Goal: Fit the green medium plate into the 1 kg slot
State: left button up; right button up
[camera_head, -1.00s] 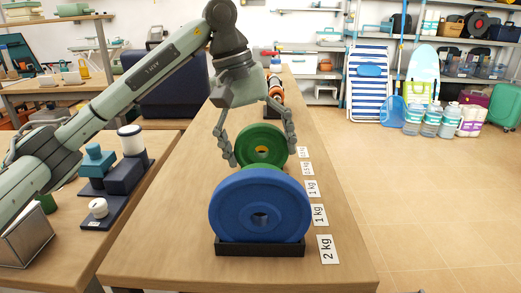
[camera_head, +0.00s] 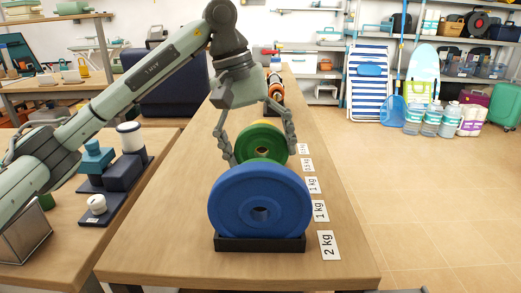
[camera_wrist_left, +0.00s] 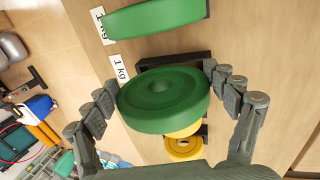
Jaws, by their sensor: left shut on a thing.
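My left gripper (camera_head: 262,156) is shut on a green plate (camera_head: 263,138), one finger at each side of its rim. In the left wrist view the held plate (camera_wrist_left: 165,92) is between the fingers (camera_wrist_left: 166,90), over a black holder (camera_wrist_left: 172,60) beside a 1 kg label (camera_wrist_left: 118,68). I cannot tell whether its lower edge touches the holder. A second green plate (camera_wrist_left: 157,18) stands in the neighbouring slot, beside another 1 kg label (camera_wrist_left: 101,24). In the head view the blue plate hides the lower parts of the green plates. My right gripper is not in view.
A large blue plate (camera_head: 232,212) stands in a black holder (camera_head: 259,244) by the 2 kg label (camera_head: 329,245). Yellow plates (camera_wrist_left: 184,149) are close beyond the held plate. Dumbbells (camera_head: 275,90) lie farther back. The table's right side (camera_head: 345,268) is mostly clear.

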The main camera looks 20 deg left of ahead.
pick_arm(q)
jog(key=shift+f+b, duration=1.05)
jog(key=shift+f, duration=0.2)
jog(key=o, duration=1.6)
jog(key=shift+c, duration=0.2)
jog(key=shift+o, duration=0.8)
jog(key=shift+f, duration=0.15)
jog(key=v, duration=1.2)
jog(key=shift+s, duration=0.1)
